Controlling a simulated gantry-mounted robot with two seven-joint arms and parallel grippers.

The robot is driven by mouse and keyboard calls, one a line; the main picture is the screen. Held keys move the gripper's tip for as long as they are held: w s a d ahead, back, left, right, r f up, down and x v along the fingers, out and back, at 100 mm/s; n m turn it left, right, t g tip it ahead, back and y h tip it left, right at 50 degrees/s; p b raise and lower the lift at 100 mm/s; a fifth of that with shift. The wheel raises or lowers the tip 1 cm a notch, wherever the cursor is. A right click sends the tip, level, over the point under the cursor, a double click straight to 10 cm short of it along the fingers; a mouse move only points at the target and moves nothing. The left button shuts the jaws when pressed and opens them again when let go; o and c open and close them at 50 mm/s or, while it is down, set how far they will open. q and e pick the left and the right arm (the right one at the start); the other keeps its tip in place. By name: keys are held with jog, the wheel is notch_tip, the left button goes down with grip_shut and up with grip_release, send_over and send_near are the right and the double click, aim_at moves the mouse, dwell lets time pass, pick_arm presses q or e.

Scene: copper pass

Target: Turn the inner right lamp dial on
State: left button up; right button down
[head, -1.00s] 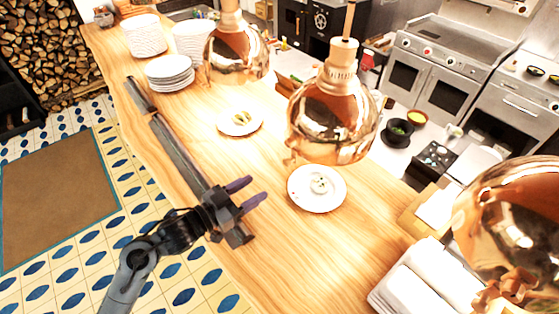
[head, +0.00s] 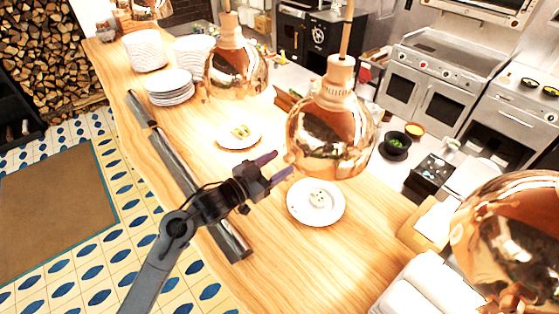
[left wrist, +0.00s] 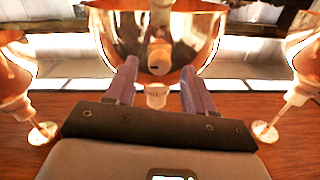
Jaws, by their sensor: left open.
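Copper lamps hang over the wooden counter. The inner right lamp (head: 328,138) is the middle one in the head view, with a small copper dial (head: 291,158) low on its left side. My left gripper (head: 283,165) is open, its two purple fingers pointing at that dial from the left. In the left wrist view the lamp (left wrist: 110,25) fills the top centre, and a rounded knob-like shape (left wrist: 158,58) shows between the spread fingers of the gripper (left wrist: 159,68). Whether the fingers touch the dial cannot be told. My right gripper is not in view.
Another copper lamp (head: 237,72) hangs to the left and one (head: 510,235) at the right edge. Plates with food (head: 316,214) (head: 226,138) and stacked plates (head: 170,88) stand on the counter (head: 300,270). A dark rail (head: 185,178) runs along its left side.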

pick_arm(q)
jog(key=shift+w+d, duration=0.35)
jog(key=shift+d, duration=0.1)
grip_shut()
jog(key=shift+r+n+p, duration=0.2)
jog(key=shift+n+p, duration=0.6)
jog(key=shift+p, duration=0.4)
jog(key=n+p, duration=0.7)
jog(key=p, duration=0.1)
jog(key=shift+n, duration=0.4)
jog(key=shift+n+p, duration=0.65)
jog(key=shift+n, duration=0.25)
jog(key=shift+f+n, duration=0.1)
jog(key=shift+n, duration=0.7)
jog(key=n, duration=0.4)
jog(key=shift+n+g+p, duration=0.3)
jog(key=shift+n, duration=0.1)
jog(key=shift+a+f, duration=0.1)
